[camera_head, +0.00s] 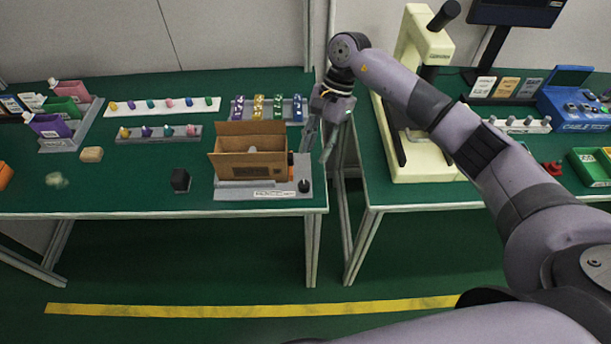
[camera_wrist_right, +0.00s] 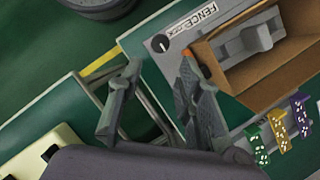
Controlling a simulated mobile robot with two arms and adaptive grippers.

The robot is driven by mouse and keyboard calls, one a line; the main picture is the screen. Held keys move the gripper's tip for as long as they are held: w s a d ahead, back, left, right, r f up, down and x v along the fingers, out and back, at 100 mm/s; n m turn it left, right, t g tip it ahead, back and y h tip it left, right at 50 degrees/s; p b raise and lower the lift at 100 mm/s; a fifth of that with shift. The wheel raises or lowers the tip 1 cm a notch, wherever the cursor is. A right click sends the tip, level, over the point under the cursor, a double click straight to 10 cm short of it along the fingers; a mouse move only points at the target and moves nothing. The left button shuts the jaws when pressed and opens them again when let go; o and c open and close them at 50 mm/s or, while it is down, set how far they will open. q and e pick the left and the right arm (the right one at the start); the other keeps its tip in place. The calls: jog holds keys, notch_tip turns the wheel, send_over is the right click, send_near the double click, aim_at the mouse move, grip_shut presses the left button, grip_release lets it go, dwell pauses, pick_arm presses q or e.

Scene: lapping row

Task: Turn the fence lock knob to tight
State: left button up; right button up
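The fence lock knob (camera_head: 304,186) is a small round black knob on the right end of a grey base plate (camera_head: 237,192), near the left table's front right corner. In the right wrist view the knob (camera_wrist_right: 161,43) has a pale pointer mark, beside a white label (camera_wrist_right: 208,14) reading "FENCE". My right gripper (camera_head: 319,146) is behind and above the knob in the head view, at the table's right edge. Its fingers (camera_wrist_right: 160,70) are apart with nothing between them, and the knob is beyond the tips, not touched. My left gripper is not in view.
An open cardboard box (camera_head: 250,160) stands on the base plate just left of the knob. A black block (camera_head: 180,180) lies further left. A gap separates the left table (camera_head: 130,202) from the right table (camera_head: 425,199), which carries a cream press (camera_head: 418,165).

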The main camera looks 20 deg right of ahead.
aim_at(304, 184)
jog(key=p+x, duration=0.1)
jog(key=x, duration=0.9)
jog(key=shift+a+p, duration=0.1)
jog(key=shift+p, duration=0.3)
grip_shut()
